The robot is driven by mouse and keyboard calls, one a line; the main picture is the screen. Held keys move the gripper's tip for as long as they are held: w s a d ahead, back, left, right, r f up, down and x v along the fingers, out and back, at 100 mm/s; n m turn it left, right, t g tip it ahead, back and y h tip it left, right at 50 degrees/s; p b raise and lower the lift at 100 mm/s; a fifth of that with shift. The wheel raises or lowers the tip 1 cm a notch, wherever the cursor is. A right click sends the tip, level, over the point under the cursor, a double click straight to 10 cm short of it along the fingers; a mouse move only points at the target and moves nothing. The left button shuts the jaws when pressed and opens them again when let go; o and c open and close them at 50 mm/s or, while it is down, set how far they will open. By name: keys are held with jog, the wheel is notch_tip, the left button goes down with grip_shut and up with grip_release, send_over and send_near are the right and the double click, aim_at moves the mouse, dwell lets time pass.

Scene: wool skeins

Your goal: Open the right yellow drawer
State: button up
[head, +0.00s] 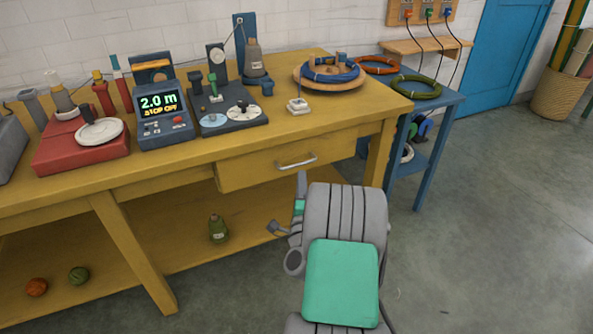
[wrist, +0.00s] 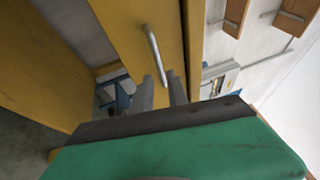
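The yellow drawer (head: 250,170) is under the right part of the yellow workbench top and looks shut. It has a pale metal bar handle (head: 296,161) on its front. In the wrist view the handle (wrist: 154,50) runs up from near my fingertips. My gripper (wrist: 162,90) has two grey fingers standing apart with a gap between them. The handle's lower end appears in line with this gap; I cannot tell whether the fingers touch it. In the head view my arm hides most of the gripper, just below and in front of the drawer.
The yellow workbench (head: 330,130) carries a meter box (head: 162,115), a red scale (head: 82,145) and a wooden disc with blue cable (head: 330,75). A blue side table (head: 425,140) stands close on the right. A green bottle (head: 218,229) is on the lower shelf.

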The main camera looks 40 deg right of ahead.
aim_at(299, 165)
jog(key=p+x, duration=0.1)
jog(key=x, duration=0.1)
jog(key=p+x, duration=0.2)
jog(key=x, duration=0.1)
jog(key=shift+w+a+r, duration=0.1)
jog(key=shift+w+r, duration=0.1)
jog(key=shift+w, duration=0.15)
jog(key=shift+x, duration=0.75)
jog(key=shift+f, duration=0.15)
grip_shut()
dwell(0.4)
